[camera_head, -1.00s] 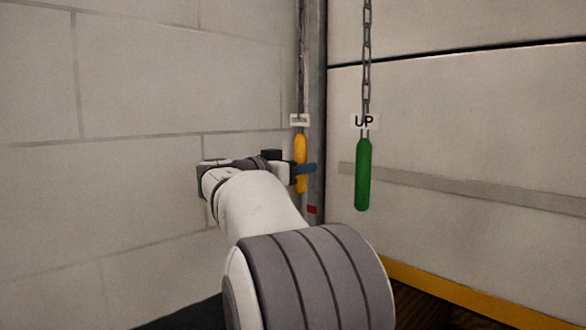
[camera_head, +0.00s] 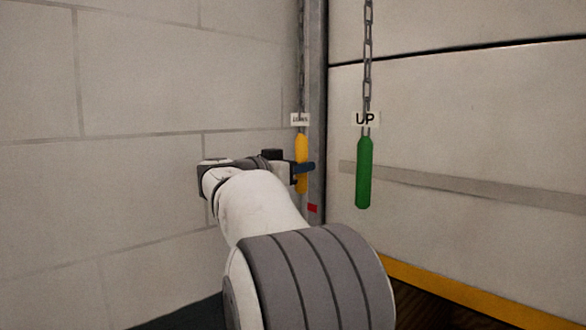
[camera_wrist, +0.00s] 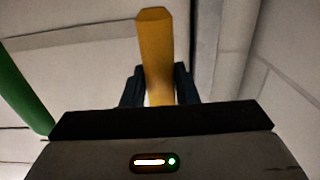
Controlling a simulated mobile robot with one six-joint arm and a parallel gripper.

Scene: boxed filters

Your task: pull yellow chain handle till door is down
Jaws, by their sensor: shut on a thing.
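The yellow chain handle (camera_head: 301,148) hangs upright from its chain beside the door frame, under a small white tag with lettering too small to read for certain. My gripper (camera_head: 303,167) is shut on it, with the dark fingers around its lower half. In the wrist view the yellow handle (camera_wrist: 156,50) stands between the two dark fingers of my gripper (camera_wrist: 160,85). The door (camera_head: 450,130) is a pale panelled surface on the right, with a yellow strip (camera_head: 440,283) along its bottom edge, near a dark floor.
A green handle (camera_head: 364,172) marked "UP" hangs on its own chain just right of the yellow one. It also shows at the left of the wrist view (camera_wrist: 20,90). A block wall (camera_head: 130,190) stands close on the left, and a grey door frame (camera_head: 317,60) is behind the handles.

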